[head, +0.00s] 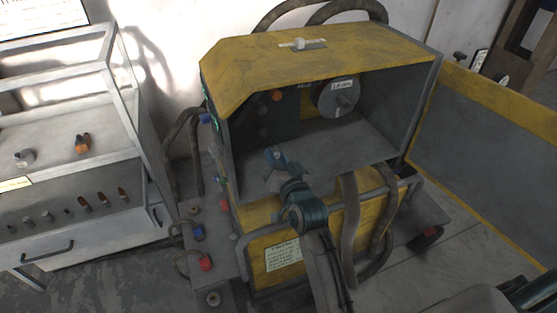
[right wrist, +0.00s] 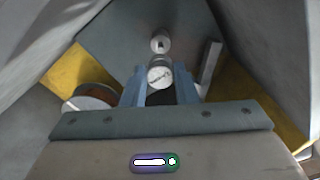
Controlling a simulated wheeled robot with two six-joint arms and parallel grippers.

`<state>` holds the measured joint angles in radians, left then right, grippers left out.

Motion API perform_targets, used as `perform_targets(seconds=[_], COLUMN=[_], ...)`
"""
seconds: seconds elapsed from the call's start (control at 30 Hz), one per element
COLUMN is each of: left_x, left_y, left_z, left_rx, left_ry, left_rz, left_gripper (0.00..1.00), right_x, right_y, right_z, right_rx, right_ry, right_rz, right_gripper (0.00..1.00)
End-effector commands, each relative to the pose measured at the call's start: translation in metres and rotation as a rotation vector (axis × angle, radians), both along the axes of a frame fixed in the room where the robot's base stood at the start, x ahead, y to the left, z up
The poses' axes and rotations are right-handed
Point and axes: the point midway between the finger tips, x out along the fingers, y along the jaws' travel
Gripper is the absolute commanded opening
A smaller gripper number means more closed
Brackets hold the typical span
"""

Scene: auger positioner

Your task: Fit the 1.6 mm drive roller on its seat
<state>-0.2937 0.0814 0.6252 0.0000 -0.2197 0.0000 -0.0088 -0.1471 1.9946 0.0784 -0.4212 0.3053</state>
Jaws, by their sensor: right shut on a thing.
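My right gripper (head: 274,158) reaches into the open front of the yellow machine (head: 320,48), just above the compartment floor. In the right wrist view its blue fingers (right wrist: 160,88) are shut on a small round metal roller (right wrist: 160,75). The roller's pale face carries dark marking, too small to read. Beyond it, apart in the picture, is a round metal part with a dark centre (right wrist: 160,43); I cannot tell whether this is the seat. In the head view the roller cannot be made out at the fingertips. My left gripper is not in view.
A labelled wire spool (head: 338,98) hangs inside the compartment, right of an orange knob (head: 277,95). The compartment's floor (head: 345,152) is clear. The machine's yellow-edged door (head: 490,150) stands open at right. A grey cabinet (head: 75,195) at left holds small parts.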

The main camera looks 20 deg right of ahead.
Motion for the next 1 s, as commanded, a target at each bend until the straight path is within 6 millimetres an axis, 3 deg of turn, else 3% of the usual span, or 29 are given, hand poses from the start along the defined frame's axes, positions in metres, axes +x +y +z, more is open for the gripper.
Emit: perform_targets(seconds=[0.27,1.0], left_x=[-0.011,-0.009], left_y=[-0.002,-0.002], left_z=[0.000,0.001], left_rx=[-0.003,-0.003], left_ry=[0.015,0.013], left_rz=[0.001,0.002], left_gripper=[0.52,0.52], right_x=[0.012,0.041], right_y=[0.000,0.001], right_z=[0.001,0.001], right_rx=[0.000,0.000], right_ry=[-0.001,-0.001], right_rz=[-0.001,-0.001], right_gripper=[0.00,0.00])
